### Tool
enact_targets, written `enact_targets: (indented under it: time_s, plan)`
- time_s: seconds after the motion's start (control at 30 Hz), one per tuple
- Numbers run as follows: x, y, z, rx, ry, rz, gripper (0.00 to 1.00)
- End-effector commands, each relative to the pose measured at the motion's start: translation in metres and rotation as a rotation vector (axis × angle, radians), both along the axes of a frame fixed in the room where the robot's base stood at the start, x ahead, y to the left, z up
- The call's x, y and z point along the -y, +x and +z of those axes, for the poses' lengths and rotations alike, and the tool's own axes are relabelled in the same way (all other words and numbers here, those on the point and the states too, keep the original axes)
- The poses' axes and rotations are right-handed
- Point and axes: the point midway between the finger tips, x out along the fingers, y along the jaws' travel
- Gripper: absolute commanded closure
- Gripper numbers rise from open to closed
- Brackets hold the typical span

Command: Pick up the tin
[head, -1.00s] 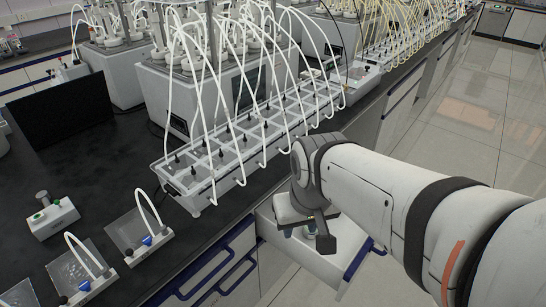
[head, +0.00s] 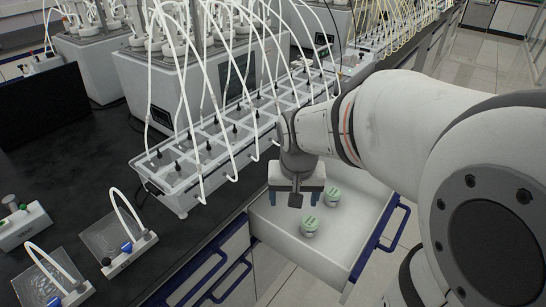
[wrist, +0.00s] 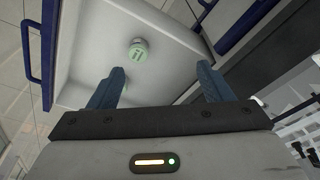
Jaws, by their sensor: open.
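Two small white tins with green lids stand in an open white drawer. In the head view, the nearer tin (head: 310,226) is just below and right of my gripper (head: 297,200), and the farther tin (head: 333,196) is to its right. My gripper's blue fingers are apart with nothing between them, above the drawer. In the wrist view, one tin (wrist: 139,50) shows clearly beyond the fingers of my gripper (wrist: 161,69). A pale green bit beside the left finger looks like the other tin, mostly hidden.
The open drawer (head: 346,248) has raised walls and a blue handle (head: 393,228). The black bench edge stands beside it. A long clear trough (head: 210,150) with white tubes sits on the bench close behind my gripper. The drawer floor around the tins is clear.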

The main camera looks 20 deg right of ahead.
Motion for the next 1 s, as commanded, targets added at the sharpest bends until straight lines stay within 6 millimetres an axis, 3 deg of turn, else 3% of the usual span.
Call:
enact_targets:
  time_s: [0.03, 0.1, 0.33, 0.53, 1.0]
  plan:
    - [0.014, 0.018, -0.042, -0.018, 0.003, -0.064, 0.23]
    - [0.030, 0.040, -0.074, -0.029, 0.007, -0.145, 0.22]
    - [0.077, 0.087, -0.161, -0.049, 0.020, -0.353, 0.22]
    - [0.095, 0.101, -0.193, -0.055, 0.022, -0.425, 0.22]
    - [0.099, 0.103, -0.243, -0.057, 0.024, -0.430, 0.22]
